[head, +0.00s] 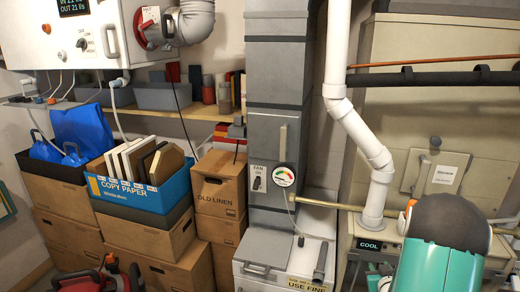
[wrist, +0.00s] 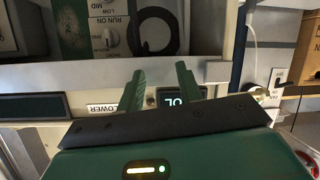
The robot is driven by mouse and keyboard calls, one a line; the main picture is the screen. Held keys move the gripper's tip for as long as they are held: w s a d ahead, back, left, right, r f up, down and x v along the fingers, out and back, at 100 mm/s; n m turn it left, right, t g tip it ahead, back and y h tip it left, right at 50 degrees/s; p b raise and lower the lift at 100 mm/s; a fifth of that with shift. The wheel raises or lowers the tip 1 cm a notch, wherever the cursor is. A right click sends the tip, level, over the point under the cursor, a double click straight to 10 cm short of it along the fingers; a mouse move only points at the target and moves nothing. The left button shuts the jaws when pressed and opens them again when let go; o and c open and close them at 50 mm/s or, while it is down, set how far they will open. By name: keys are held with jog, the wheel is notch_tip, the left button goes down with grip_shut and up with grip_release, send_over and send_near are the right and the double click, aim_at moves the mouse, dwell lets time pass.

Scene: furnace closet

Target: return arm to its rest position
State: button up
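My gripper (wrist: 160,80) shows in the wrist view as two green fingers standing apart, with nothing between them. Beyond the fingers is a pale cabinet front with a small dark display reading "OL" (wrist: 180,97), partly covered by the right finger. A "LOWER" label (wrist: 103,109) is left of the fingers. In the head view my teal and dark arm (head: 440,255) fills the lower right; its fingers are not visible there. I cannot tell whether the fingers touch the cabinet.
A white pipe (head: 365,145) runs down close left of my arm, beside a "COOL" display (head: 370,245). A dark horizontal bar (head: 430,77) crosses above. A grey duct (head: 277,100) and stacked boxes (head: 220,185) stand left. Knobs (wrist: 107,38) sit above the fingers in the wrist view.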

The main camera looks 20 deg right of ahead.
jog(key=a+r+n+g+y, duration=0.1)
jog(key=a+r+g+y, duration=0.15)
jog(key=a+r, duration=1.65)
jog(key=s+a+r+n+g+y, duration=0.1)
jog(key=s+a+r+g+y, duration=0.1)
jog(key=s+a, duration=0.7)
jog(key=s+a+r+n+g+y, duration=0.1)
jog(key=s+a+r, duration=0.3)
jog(key=s+a, duration=0.6)
jog(key=shift+a+g+y, duration=0.25)
jog(key=shift+g+y, duration=0.1)
jog(key=shift+g, duration=0.2)
